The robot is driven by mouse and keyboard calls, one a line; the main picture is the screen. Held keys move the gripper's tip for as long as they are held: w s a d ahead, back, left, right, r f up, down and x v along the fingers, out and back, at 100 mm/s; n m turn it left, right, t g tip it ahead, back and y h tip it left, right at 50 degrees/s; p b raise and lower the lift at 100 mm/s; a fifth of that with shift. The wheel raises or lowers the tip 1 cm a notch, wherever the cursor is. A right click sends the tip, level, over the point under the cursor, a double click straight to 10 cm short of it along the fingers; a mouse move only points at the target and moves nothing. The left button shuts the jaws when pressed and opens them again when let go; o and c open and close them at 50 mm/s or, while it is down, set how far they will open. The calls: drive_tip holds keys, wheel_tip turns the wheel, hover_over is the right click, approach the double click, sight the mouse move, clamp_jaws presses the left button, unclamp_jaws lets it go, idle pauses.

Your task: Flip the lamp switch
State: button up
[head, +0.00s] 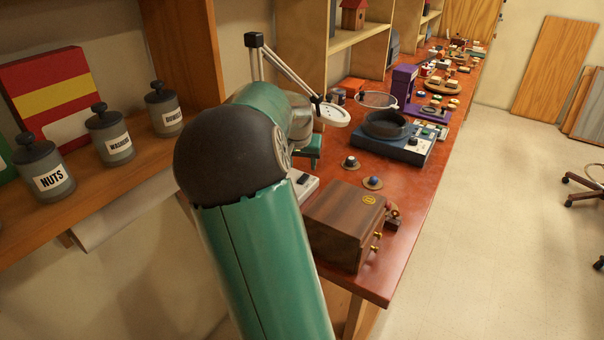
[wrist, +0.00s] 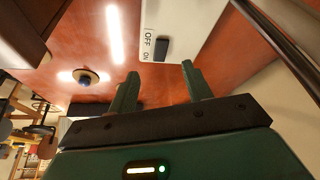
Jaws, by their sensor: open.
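The lamp's white base (wrist: 178,22) shows at the top of the wrist view, with a dark rocker switch (wrist: 162,48) beside printed OFF and ON labels. I cannot tell which way the rocker is set. In the head view the base (head: 306,186) is partly hidden behind my arm, and the lamp's jointed arm (head: 290,72) leads to a round white shade (head: 333,115). My gripper (wrist: 158,70) is open and empty, its two fingers apart and pointing toward the base. The rocker appears just past the gap between the fingertips; contact cannot be seen.
A wooden box (head: 345,215) with brass knobs stands at the bench's near end, close to the lamp base. Small round knobs (head: 350,162) and a blue device with a dark bowl (head: 390,133) sit beyond. Jars (head: 111,138) line the left shelf. The floor (head: 500,220) at right is open.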

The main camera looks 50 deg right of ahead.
sight(304, 177)
drive_tip(key=x, duration=0.7)
drive_tip(key=shift+c, duration=0.4)
drive_tip(key=c, duration=0.9)
drive_tip(key=shift+d+r+y, duration=0.1)
drive_tip(key=shift+d+y, duration=0.2)
drive_tip(key=shift+y, duration=0.3)
drive_tip(key=shift+w+d+g+y, duration=0.15)
drive_tip(key=shift+g+y, duration=0.15)
drive_tip(key=shift+y, duration=0.8)
drive_tip(key=o, duration=1)
